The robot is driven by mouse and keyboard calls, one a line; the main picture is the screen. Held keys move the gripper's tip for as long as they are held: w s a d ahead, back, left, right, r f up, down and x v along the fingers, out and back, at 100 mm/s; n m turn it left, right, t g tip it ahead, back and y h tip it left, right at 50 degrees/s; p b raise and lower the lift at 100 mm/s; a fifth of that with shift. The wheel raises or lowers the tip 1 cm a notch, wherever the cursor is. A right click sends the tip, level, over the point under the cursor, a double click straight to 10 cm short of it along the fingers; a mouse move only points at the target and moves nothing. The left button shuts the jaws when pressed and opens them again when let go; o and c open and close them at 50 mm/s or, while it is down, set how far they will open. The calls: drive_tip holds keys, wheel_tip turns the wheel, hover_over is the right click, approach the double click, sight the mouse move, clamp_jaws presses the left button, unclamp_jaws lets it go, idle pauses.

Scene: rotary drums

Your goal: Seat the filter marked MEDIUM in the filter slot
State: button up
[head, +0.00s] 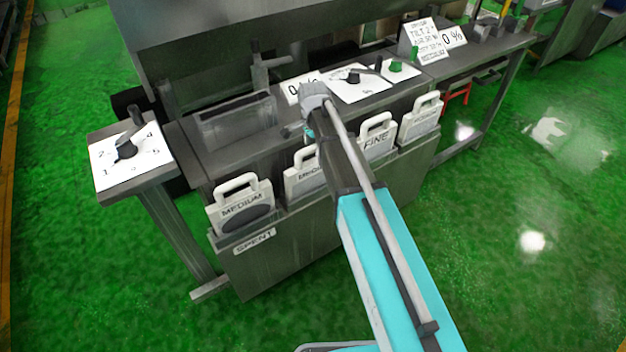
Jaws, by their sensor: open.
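A white handled filter marked MEDIUM (241,208) with a dark patch stands upright at the left end of the front rack, above a SPENT label (254,241). A second white filter (303,178) stands to its right; its lettering starts with M and my arm hides the rest. A filter marked FINE (377,141) is right of my arm. An open-topped grey frame (237,121) on the bench looks like the filter slot; I see no filter in it. My gripper (292,131) is open over the bench, right of this frame and behind the second filter, mostly hidden by my wrist.
Another white filter (420,118) stands at the rack's right end. A dial panel (131,156) stands at the left, and a knob panel (358,85) lies behind my wrist. The green floor (520,270) at the right is clear.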

drive_tip(key=shift+f+b, duration=0.45)
drive_tip(key=shift+f, duration=0.35)
clamp_jaws()
